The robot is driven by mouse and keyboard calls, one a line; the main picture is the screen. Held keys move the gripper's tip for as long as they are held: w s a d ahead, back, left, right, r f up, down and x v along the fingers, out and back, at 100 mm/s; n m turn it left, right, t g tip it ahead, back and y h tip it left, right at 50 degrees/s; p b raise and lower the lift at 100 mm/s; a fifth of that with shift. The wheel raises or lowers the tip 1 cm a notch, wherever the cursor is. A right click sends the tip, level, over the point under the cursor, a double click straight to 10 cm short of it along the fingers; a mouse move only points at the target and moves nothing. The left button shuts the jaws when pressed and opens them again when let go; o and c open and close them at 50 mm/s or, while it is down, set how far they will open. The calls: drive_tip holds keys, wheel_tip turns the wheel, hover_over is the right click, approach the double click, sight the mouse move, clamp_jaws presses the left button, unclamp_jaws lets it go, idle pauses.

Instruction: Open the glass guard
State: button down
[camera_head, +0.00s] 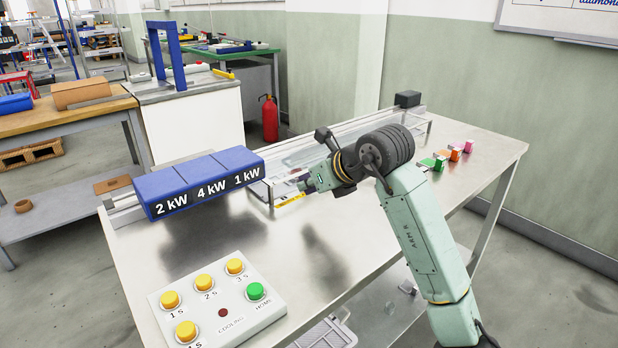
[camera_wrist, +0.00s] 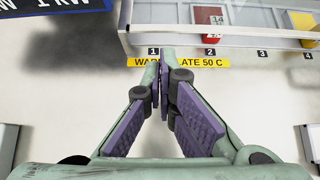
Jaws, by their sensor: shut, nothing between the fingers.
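The glass guard (camera_head: 345,128) is a long, clear, low enclosure along the back of the steel table, right of the blue heater blocks. In the wrist view its pale front edge (camera_wrist: 225,40) runs across the upper right, with red and yellow pieces seen behind it. My gripper (camera_head: 303,188) is in front of the guard's left part, low over the table. In the wrist view my gripper (camera_wrist: 163,62) is shut and empty, its fingertips over the yellow warning strip near number 1. I cannot tell whether the fingertips touch the guard. My arm hides part of the guard.
The blue blocks (camera_head: 200,182) marked 2 kW, 4 kW and 1 kW stand close left of my gripper. A button panel (camera_head: 222,307) lies at the front left. Small coloured blocks (camera_head: 455,154) stand at the right. The table (camera_head: 350,245) between is clear.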

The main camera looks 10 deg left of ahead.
drive_tip(key=p+x, duration=0.1)
drive_tip(key=x, duration=0.5)
drive_tip(key=shift+r, duration=0.1)
drive_tip(key=shift+r, duration=0.1)
